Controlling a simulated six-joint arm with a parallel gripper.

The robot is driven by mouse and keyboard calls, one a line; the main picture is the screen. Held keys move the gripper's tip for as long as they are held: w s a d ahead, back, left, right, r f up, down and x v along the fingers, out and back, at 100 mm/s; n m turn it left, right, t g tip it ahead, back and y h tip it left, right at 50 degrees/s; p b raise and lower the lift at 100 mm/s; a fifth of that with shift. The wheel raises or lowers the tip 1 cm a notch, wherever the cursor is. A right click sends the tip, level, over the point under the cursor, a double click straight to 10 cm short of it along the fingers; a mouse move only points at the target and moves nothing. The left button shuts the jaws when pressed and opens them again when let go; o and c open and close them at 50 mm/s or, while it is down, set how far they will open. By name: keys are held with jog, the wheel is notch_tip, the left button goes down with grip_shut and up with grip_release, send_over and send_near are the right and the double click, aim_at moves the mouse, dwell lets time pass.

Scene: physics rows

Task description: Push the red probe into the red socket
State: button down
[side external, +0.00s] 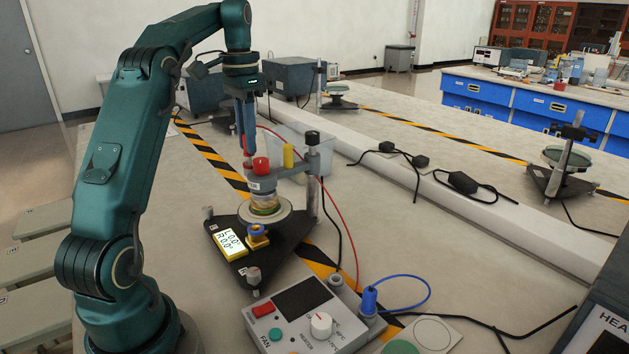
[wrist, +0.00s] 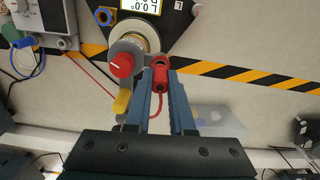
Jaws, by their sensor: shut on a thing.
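My gripper (wrist: 163,90) is shut on the red probe (wrist: 160,82), which sits between the fingertips in the wrist view. A red cable loops from it. Just past the probe's far end is a small red ring (wrist: 159,59), which looks like the red socket; I cannot tell whether the probe touches or enters it. In the side view my gripper (side external: 246,145) points down beside the red knob (side external: 261,165) of the instrument. A bit of red shows at its fingertips there, and the socket cannot be made out. The red knob (wrist: 121,65) lies left of the probe in the wrist view.
A yellow cylinder (side external: 288,155) and a black-topped post (side external: 312,160) stand close to my gripper. The instrument's black base (side external: 275,255) carries a lit display (side external: 232,246). A control box (side external: 300,320) with a blue plug (side external: 369,300) sits in front. Cables cross the bench.

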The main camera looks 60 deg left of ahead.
jog(key=shift+f, duration=0.85)
dwell(0.7)
jog(key=shift+c, duration=2.3)
grip_release()
